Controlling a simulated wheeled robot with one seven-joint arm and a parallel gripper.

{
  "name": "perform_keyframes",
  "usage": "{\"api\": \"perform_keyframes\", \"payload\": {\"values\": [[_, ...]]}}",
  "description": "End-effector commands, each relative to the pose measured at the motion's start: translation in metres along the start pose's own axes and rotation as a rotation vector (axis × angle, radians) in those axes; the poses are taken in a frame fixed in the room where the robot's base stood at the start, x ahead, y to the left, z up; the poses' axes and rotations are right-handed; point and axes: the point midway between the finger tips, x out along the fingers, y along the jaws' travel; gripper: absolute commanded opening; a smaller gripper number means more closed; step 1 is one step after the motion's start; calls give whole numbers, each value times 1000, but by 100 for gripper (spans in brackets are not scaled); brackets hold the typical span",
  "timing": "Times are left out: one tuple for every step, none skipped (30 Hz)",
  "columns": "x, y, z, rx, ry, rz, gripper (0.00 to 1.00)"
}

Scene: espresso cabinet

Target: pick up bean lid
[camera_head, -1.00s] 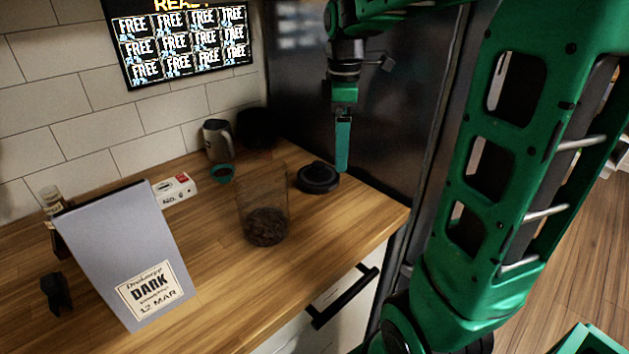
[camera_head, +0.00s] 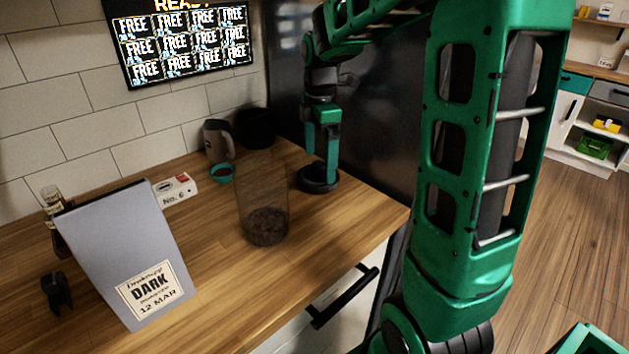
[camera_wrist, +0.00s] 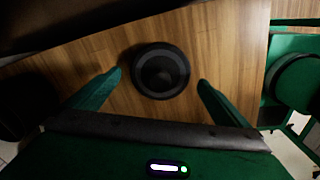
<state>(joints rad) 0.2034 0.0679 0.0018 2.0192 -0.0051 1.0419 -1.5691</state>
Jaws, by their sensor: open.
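The bean lid (camera_head: 318,180) is a round black lid lying on the wooden counter, to the right of the clear bean jar (camera_head: 263,212) that has dark beans at its bottom. In the wrist view the lid (camera_wrist: 160,70) shows as a black disc with a raised ring. My gripper (camera_head: 322,172) is open and points down just above the lid in the head view. In the wrist view its two green fingertips (camera_wrist: 160,77) stand apart, left and right of the lid. I cannot tell whether a finger touches it.
A grey bag (camera_head: 130,245) with a DARK label stands at the front left. A jug (camera_head: 217,140), a teal ring (camera_head: 221,173) and a white box (camera_head: 177,190) are farther back. A dark panel rises behind the lid.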

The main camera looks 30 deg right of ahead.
Motion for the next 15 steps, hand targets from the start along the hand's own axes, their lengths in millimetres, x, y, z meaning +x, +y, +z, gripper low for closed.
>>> {"api": "perform_keyframes", "payload": {"values": [[9,-1,-1,0,0,-3,100],[13,-2,-2,0,0,-4,100],[19,-2,-3,1,0,-3,100],[23,-1,-3,1,0,-3,100],[26,-2,-3,1,0,-4,100],[31,-1,-3,1,0,-3,100],[33,-1,-3,1,0,-2,100],[35,-1,-3,1,0,-2,100],[37,-1,-3,1,0,-1,100],[38,-1,-3,1,0,-1,100],[38,-1,-3,1,0,0,100],[38,-1,-3,1,0,0,100],[38,-1,-3,1,0,1,100],[38,-1,-3,1,0,0,100],[38,-1,-3,1,0,0,100]]}}
